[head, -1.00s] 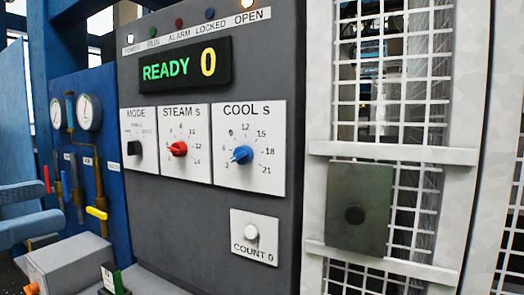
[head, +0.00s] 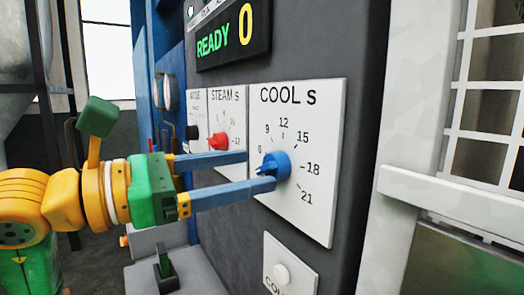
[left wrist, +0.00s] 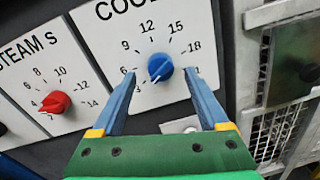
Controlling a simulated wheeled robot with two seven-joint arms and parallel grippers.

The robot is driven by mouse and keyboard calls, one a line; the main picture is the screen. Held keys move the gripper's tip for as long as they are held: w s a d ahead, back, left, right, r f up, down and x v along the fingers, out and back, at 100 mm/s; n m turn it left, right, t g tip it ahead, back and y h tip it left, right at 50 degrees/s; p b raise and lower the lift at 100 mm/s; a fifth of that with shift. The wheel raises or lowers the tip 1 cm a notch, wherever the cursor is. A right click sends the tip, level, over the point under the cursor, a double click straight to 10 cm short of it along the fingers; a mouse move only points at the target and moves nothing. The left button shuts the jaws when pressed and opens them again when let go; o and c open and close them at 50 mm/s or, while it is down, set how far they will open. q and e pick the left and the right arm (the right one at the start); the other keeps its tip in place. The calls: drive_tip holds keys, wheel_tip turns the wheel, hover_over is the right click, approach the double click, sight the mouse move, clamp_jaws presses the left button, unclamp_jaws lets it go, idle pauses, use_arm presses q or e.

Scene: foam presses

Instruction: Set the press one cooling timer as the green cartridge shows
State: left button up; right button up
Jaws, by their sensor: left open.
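The blue COOL s knob (head: 276,165) sits on a white dial plate (head: 318,215) marked up to 21. In the left wrist view the knob (left wrist: 160,66) has its pointer toward the lower left, near the low end of the scale. My left gripper (head: 261,170) is open, its two blue fingers on either side of the knob. In the left wrist view the fingertips (left wrist: 160,73) show gaps to the knob; contact is not clear. A small green piece (head: 165,262) stands on a grey block at lower left; I cannot tell whether it is the green cartridge. My right gripper is not in view.
The red STEAM s knob (head: 217,141) is just left, close to the upper finger. The display (head: 230,40) reads READY 0. A white COUNT button (head: 281,274) is below the dial. A white mesh guard (head: 490,110) stands at right.

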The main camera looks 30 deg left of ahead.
sight(261, 168)
use_arm(q)
drive_tip(key=x, duration=0.2)
drive_tip(key=shift+w+d, duration=0.15)
drive_tip(key=shift+w, duration=0.15)
drive_tip(key=shift+w+d, duration=0.15)
drive_tip(key=shift+w, duration=0.15)
drive_tip(key=shift+s, duration=0.25)
drive_tip(key=c, duration=0.5)
clamp_jaws()
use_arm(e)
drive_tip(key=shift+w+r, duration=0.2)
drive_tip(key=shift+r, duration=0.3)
use_arm(q)
drive_tip(key=shift+m, duration=0.3)
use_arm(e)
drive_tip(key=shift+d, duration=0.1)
